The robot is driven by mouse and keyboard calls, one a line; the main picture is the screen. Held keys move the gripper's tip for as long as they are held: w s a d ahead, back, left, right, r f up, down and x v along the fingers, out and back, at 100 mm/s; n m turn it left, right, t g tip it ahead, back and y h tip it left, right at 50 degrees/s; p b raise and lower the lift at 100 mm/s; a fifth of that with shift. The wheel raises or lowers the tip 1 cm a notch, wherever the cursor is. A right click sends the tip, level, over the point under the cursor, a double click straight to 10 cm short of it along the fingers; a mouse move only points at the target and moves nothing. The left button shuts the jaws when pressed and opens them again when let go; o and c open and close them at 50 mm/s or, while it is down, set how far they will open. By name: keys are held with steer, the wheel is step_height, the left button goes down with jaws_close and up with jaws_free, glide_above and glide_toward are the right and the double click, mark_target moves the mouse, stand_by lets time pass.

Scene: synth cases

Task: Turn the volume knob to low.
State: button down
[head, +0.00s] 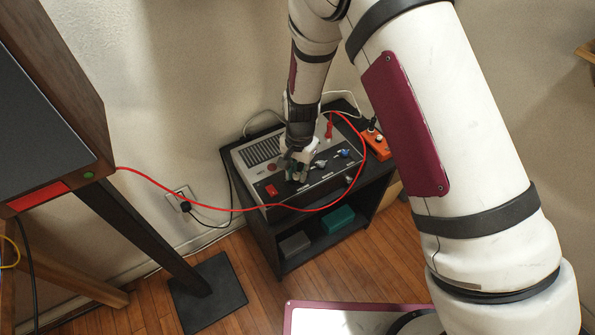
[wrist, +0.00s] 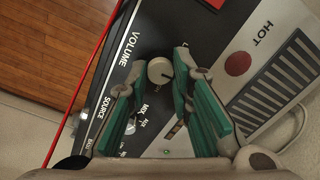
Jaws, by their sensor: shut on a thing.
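The volume knob (wrist: 160,70) is a round grey-white knob on the dark panel of a console, beside the printed word VOLUME in the wrist view. My gripper (wrist: 161,66) has its teal-padded fingers on either side of the knob, shut on it. A label starting with L is partly hidden by the right finger. The knob's pointer is too small to read. In the head view my gripper (head: 297,172) reaches down onto the console (head: 256,153) and hides the knob.
The console stands on a black shelf unit (head: 292,261) by the wall. A red switch (head: 271,190) and a blue knob (head: 342,153) lie near my gripper. A red cable (head: 225,209) hangs across the console's front. An orange power strip (head: 376,144) is at the right.

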mark_target(298, 174)
steer(key=n+b, duration=0.1)
steer(key=n, duration=0.5)
steer(key=shift+w+n, duration=0.1)
steer(key=shift+n, duration=0.2)
steer(key=n+b, duration=0.1)
steer(key=n, duration=0.3)
steer(key=shift+n+b, duration=0.3)
steer(key=shift+n, duration=0.1)
steer(key=c, duration=1.4)
jaws_free()
step_height(298, 174, up, 12)
steer(key=shift+d, duration=0.15)
